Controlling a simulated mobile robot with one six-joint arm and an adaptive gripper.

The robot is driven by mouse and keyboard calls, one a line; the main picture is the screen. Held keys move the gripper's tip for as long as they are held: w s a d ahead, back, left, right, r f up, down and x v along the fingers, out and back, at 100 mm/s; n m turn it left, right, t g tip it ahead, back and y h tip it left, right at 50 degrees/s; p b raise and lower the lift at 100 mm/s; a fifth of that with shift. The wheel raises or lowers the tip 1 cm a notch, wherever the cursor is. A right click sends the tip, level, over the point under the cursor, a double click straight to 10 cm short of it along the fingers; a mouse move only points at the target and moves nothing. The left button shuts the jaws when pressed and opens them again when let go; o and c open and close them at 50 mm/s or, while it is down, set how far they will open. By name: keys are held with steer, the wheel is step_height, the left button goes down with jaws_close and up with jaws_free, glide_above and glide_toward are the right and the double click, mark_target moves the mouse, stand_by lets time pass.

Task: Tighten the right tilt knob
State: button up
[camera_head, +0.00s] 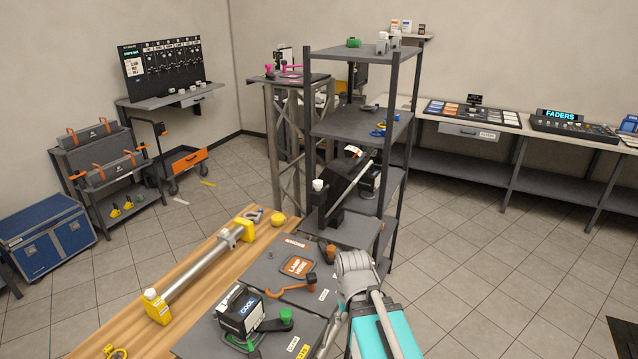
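No part is labelled as the right tilt knob, and I cannot tell for sure which one it is. A black lamp head marked COOL (240,308) sits at the front of the bench, with a green knob (286,316) at its right side. Behind it lies an orange handle-like part (298,286) on the dark bench top. On the rack behind, a black angled fixture (341,198) has a white knob (318,185) at its left. My grey and teal arm shows right of the bench. My gripper's fingers do not show.
A silver bar with yellow end blocks (196,264) lies along the wooden bench (120,340). The dark shelf rack (392,160) stands close behind my arm. A blue case (45,236) stands at far left. Tiled floor (480,265) is open at right.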

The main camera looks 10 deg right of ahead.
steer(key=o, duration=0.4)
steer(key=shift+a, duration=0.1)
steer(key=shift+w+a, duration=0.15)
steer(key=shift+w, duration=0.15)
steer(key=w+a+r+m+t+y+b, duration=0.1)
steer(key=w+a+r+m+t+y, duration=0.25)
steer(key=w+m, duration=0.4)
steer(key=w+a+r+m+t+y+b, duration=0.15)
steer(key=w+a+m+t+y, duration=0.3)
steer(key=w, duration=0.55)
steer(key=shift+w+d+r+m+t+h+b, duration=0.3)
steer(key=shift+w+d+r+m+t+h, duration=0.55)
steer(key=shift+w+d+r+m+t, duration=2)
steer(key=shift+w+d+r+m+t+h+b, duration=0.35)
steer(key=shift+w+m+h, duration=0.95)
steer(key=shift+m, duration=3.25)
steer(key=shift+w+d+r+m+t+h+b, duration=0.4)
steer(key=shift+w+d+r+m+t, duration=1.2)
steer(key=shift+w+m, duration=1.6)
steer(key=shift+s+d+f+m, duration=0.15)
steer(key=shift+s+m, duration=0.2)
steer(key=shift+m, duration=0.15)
